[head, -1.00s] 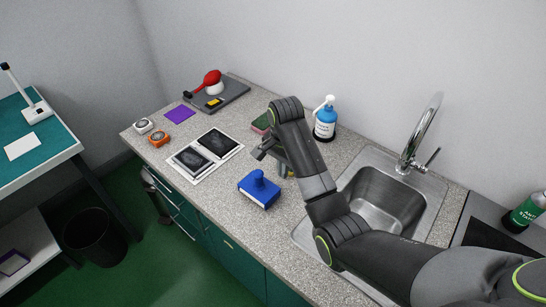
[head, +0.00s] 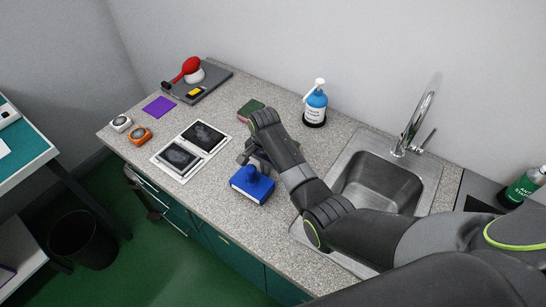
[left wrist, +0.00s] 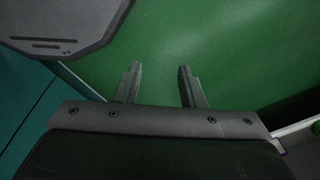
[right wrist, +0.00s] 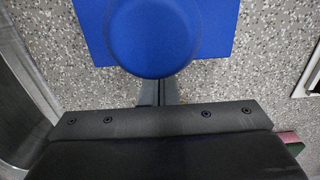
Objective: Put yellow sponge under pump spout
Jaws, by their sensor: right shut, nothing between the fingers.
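A blue pump bottle (head: 316,105) with a white spout stands on a dark base by the wall in the head view. A green-and-pink sponge (head: 250,107) lies left of it, partly behind my right arm; its edge shows in the right wrist view (right wrist: 290,138). My right gripper (head: 250,157) is shut and empty, just above or beside the knob of a blue block (head: 252,186). The right wrist view shows the closed fingers (right wrist: 160,92) at the knob's edge. My left gripper (left wrist: 158,75) is open and empty over green floor.
A dark grey board (head: 211,81) bears a red-and-white object (head: 190,70) and a small yellow-and-black item (head: 194,93). Printed sheets (head: 191,147), a purple square (head: 159,107) and two small devices lie left. The sink (head: 379,185) is right of my gripper.

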